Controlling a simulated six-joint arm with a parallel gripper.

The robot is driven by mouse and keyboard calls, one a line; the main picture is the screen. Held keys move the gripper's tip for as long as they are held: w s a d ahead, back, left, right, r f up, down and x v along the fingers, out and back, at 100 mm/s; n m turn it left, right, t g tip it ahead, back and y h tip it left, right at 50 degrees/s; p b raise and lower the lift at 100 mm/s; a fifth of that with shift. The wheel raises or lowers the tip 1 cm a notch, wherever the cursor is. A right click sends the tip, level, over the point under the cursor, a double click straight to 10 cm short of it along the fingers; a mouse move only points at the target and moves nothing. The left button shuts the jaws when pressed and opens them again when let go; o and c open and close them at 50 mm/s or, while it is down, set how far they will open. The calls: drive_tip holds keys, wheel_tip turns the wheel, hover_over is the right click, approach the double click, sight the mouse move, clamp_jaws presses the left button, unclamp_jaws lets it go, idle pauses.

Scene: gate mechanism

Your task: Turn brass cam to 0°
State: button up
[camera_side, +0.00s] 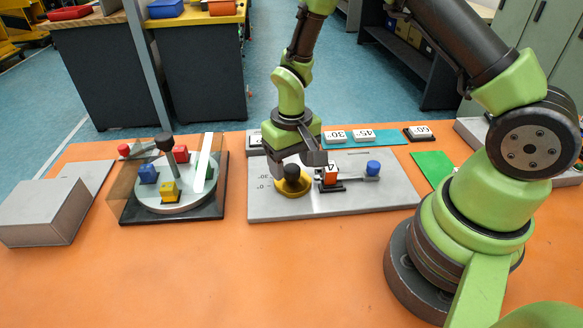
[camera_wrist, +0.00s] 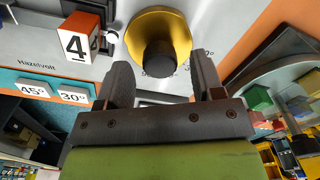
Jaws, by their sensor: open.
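The brass cam (camera_side: 293,189) is a round yellow disc on a light grey plate (camera_side: 345,205), with a black knob (camera_side: 291,172) on top. In the wrist view the brass cam (camera_wrist: 150,22) and its black knob (camera_wrist: 160,57) lie just beyond my fingertips. My gripper (camera_side: 298,160) is over the cam, pointing down. In the wrist view my gripper (camera_wrist: 164,78) is open, one finger to each side of the knob's line, with no visible contact. Angle marks are printed on the plate left of the cam; the knob and gripper partly hide the marks in the wrist view.
An orange-and-white block marked 4 (camera_side: 329,173) stands close right of the cam, with a blue knob (camera_side: 373,168) beyond it. Angle tiles (camera_side: 363,135) lie on a teal strip behind. A turntable with coloured cubes (camera_side: 172,200) stands left. The orange table front is clear.

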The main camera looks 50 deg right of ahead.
drive_tip(key=shift+f, duration=1)
drive_tip(key=shift+c, duration=0.3)
drive_tip(key=c, duration=0.9)
drive_tip(key=shift+o, duration=0.2)
